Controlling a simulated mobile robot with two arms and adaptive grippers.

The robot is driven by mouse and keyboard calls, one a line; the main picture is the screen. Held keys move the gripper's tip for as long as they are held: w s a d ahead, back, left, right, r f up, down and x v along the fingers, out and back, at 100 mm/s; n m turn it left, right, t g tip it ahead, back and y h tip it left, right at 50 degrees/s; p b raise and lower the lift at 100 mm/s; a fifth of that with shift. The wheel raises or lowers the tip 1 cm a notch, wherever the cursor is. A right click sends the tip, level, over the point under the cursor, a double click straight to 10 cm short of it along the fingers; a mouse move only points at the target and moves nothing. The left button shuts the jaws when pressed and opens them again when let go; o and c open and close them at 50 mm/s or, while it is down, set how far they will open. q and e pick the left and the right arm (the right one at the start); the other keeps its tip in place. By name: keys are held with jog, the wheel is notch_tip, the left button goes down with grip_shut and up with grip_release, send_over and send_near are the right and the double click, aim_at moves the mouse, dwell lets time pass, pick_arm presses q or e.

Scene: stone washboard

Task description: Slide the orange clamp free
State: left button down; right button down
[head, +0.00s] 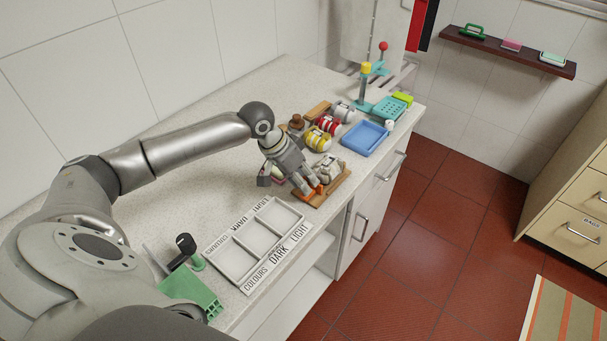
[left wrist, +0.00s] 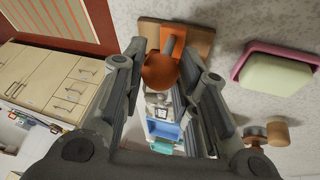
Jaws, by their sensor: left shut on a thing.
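The orange clamp (head: 320,189) is at the front edge of the counter, on a small wooden board (head: 340,188). My left gripper (head: 309,190) reaches down to it from the left and is shut on it. In the left wrist view the rounded orange end of the clamp (left wrist: 160,75) lies between my two fingers, with the wooden board (left wrist: 204,38) just beyond. The fingers hide part of the clamp in the head view. My right gripper is not in view.
A white sorting tray (head: 236,264) marked COLOURS, DARK and LIGHT lies nearer on the counter (head: 185,205). Bundles, including a red-and-white one (head: 328,126) and a yellow one (head: 318,140), stand behind the gripper. A blue tray (head: 364,139) is farther right. A pink-and-pale-green block (left wrist: 280,68) lies beside the gripper.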

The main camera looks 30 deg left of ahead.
pick_arm(q)
jog(key=shift+s+f, duration=0.1)
jog(key=shift+s, duration=0.3)
jog(key=c, duration=1.5)
grip_release()
jog(key=o, duration=0.4)
jog(key=shift+s, duration=0.1)
jog(key=shift+a, duration=0.1)
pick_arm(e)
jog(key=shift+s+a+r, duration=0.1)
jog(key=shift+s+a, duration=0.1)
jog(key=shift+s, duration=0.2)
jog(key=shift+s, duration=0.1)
pick_arm(q)
jog(key=shift+r, duration=0.2)
jog(key=shift+a+r, duration=0.15)
jog(key=shift+r, duration=0.25)
jog(key=v, duration=1.1)
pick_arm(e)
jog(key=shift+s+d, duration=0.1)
pick_arm(q)
jog(key=shift+s+f, duration=0.1)
jog(key=shift+f, duration=0.05)
